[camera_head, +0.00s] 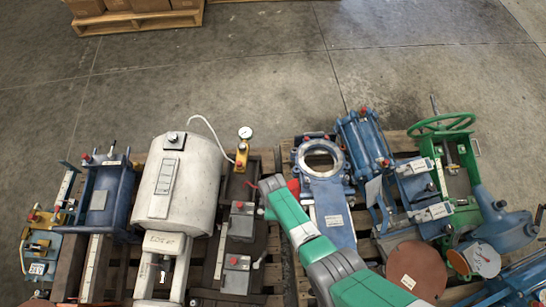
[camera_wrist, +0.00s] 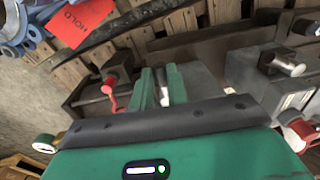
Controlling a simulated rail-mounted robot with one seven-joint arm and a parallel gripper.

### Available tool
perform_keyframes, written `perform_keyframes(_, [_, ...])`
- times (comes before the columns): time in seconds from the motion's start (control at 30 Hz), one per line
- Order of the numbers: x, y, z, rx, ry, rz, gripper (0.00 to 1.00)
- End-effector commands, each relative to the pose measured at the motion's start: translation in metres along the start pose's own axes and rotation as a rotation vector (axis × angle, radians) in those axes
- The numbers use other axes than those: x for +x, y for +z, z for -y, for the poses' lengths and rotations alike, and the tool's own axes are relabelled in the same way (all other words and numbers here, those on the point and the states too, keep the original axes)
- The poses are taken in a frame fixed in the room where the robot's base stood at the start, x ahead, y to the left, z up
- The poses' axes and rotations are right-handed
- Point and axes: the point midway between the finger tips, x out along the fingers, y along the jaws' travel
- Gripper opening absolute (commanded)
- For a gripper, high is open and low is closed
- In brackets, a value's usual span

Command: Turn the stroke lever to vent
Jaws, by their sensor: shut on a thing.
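My gripper (camera_wrist: 160,86) has its two green fingers closed around a pale metal piece (camera_wrist: 163,95), which looks like a lever handle; the fingers hide most of it. In the head view my gripper (camera_head: 266,188) reaches over the right side of the left pallet, among dark grey blocks. A red lever (camera_wrist: 112,92) stands on a dark block just left of my fingers in the wrist view, apart from them. I cannot read any vent mark or tell which way the held piece points.
A white tank (camera_head: 180,180) and a gauge (camera_head: 245,133) stand nearby on the left pallet. A blue valve (camera_head: 330,210) stands close right of my arm. A red HOLD tag (camera_wrist: 82,20) shows at the wrist view's upper left.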

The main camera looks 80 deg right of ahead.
Motion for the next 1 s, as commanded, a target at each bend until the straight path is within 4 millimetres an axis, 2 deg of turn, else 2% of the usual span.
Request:
perform_keyframes(0.37, [0.000, 0.000, 0.000, 0.003, 0.000, 0.000, 0.00])
perform_keyframes(0.4, [0.001, 0.000, 0.000, 0.003, 0.000, 0.000, 0.22])
perform_keyframes(0.5, [0.000, 0.000, 0.000, 0.003, 0.000, 0.000, 0.38])
perform_keyframes(0.77, [-0.002, 0.000, 0.000, 0.003, 0.000, 0.000, 0.38])
perform_keyframes(1.0, [-0.051, 0.000, 0.001, 0.003, 0.000, 0.000, 0.38])
